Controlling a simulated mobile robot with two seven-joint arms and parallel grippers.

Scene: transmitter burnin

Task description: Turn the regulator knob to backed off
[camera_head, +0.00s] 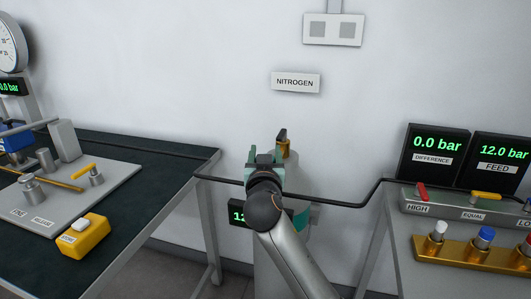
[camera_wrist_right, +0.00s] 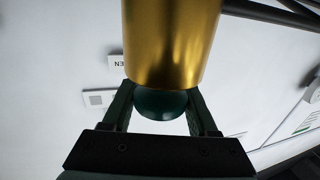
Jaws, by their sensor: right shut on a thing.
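The nitrogen regulator's brass body (camera_head: 284,149) shows behind my right gripper in the head view, below the NITROGEN sign (camera_head: 296,82). In the right wrist view the brass body (camera_wrist_right: 172,40) is a large gold cylinder, with a dark green rounded knob (camera_wrist_right: 162,103) at its near end. My right gripper (camera_head: 264,158) has one finger on each side of the knob and is shut on it; its fingers also show in the wrist view (camera_wrist_right: 162,110). The head view hides the knob behind the gripper. No knob marking is readable. My left gripper is not in view.
A green-lit display (camera_head: 238,213), partly hidden by my arm, begins with 12. A black hose (camera_head: 340,205) runs between the left bench (camera_head: 150,152) and the right panel (camera_head: 412,208). Right displays read 0.0 bar (camera_head: 437,144) and 12.0 bar (camera_head: 500,152).

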